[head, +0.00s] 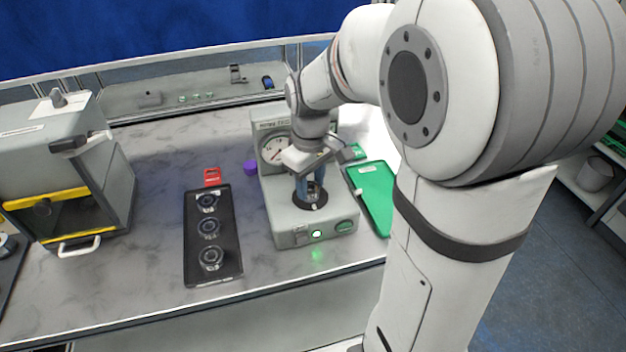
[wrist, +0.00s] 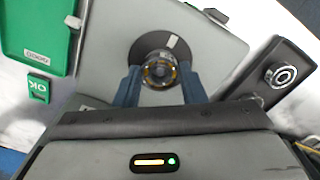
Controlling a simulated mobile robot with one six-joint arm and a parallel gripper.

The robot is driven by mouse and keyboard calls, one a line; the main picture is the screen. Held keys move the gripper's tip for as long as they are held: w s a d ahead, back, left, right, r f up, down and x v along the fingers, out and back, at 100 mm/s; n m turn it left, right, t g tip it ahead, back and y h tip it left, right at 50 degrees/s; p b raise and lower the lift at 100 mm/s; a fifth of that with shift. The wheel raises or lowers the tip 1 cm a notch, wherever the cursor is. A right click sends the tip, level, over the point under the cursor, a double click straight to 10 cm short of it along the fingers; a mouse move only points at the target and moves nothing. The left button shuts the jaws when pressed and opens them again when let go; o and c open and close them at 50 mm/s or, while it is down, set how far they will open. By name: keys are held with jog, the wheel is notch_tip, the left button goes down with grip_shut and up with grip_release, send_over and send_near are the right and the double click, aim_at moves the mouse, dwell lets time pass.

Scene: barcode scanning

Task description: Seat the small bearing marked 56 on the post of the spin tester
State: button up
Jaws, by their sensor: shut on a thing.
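The grey spin tester (head: 283,228) stands on the bench with a dial (head: 274,150) at its back and a lit green light (head: 316,234) on its front. My gripper (head: 310,190) points down over the tester's round black plate (head: 301,204). In the wrist view my gripper (wrist: 162,85) is shut on a small round bearing (wrist: 160,71), which is in front of the black plate (wrist: 140,50). The post is hidden by the bearing and fingers. I cannot tell whether the bearing touches the post or is above it. Its marking is not readable.
A black tray (head: 192,260) left of the tester holds three bearings. A red tag (head: 212,176) lies behind it and a purple piece (head: 251,167) beside the tester. A green tray (head: 374,190) lies right of the tester. A grey machine (head: 60,150) stands far left.

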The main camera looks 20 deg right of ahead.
jog(key=shift+f, duration=0.15)
jog(key=o, duration=1.1)
jog(key=shift+o, duration=0.4)
jog(key=shift+o, duration=1.2)
notch_tip(320, 180, up, 8)
jog(key=p, duration=0.5)
jog(key=shift+f+p, duration=0.2)
jog(key=shift+p, duration=0.2)
